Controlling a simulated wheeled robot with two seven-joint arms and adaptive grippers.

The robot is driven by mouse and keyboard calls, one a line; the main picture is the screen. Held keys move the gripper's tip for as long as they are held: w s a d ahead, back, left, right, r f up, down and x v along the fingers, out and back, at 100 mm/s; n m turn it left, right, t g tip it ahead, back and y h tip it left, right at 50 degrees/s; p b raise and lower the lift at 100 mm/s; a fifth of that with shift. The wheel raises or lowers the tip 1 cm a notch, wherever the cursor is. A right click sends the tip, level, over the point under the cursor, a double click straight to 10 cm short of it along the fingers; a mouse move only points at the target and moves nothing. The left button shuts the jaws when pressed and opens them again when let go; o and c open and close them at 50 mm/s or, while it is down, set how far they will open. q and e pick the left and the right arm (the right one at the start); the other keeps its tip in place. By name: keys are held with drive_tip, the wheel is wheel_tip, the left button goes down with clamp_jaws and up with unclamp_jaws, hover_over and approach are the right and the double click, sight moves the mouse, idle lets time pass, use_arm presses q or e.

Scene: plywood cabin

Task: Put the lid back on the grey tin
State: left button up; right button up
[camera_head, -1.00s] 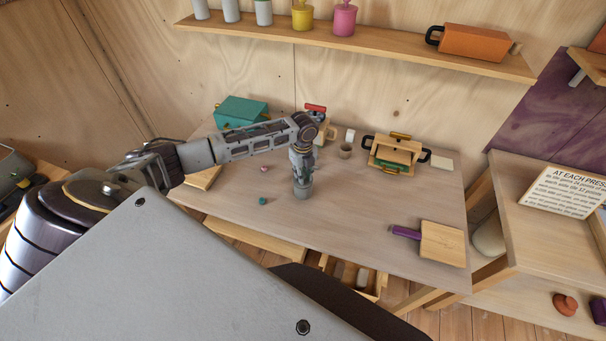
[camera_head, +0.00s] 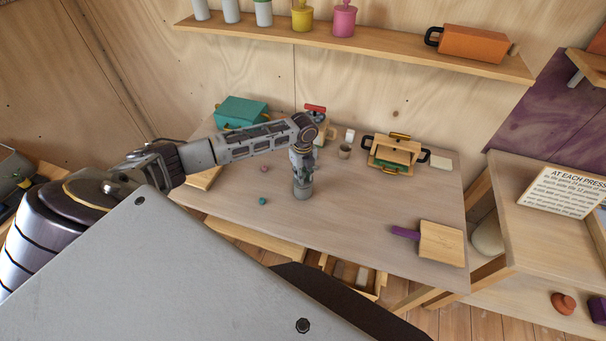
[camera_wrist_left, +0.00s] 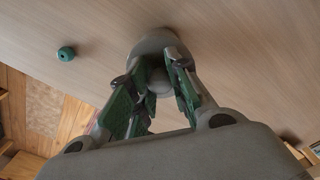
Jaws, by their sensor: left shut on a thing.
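The grey tin (camera_head: 302,192) stands upright on the worktable, right below my left gripper (camera_head: 302,174). In the left wrist view my left gripper (camera_wrist_left: 160,82) is shut on the round knob of the grey lid (camera_wrist_left: 154,42), with one green-padded finger on each side. The lid lies over the tin and hides its mouth. I cannot tell whether the lid is seated or a hair above the rim. My right gripper is not in view.
On the worktable (camera_head: 370,220) are a small teal piece (camera_head: 262,201), a small pink piece (camera_head: 264,169), a teal box (camera_head: 241,112), a small cup (camera_head: 345,151), a wooden press (camera_head: 396,152) and a purple-handled board (camera_head: 441,242). The table around the tin is clear.

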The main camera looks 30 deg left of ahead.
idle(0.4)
use_arm(q)
drive_tip(key=o, duration=0.9)
drive_tip(key=o, duration=0.5)
drive_tip(key=shift+r, duration=0.2)
drive_tip(key=shift+r, duration=3.3)
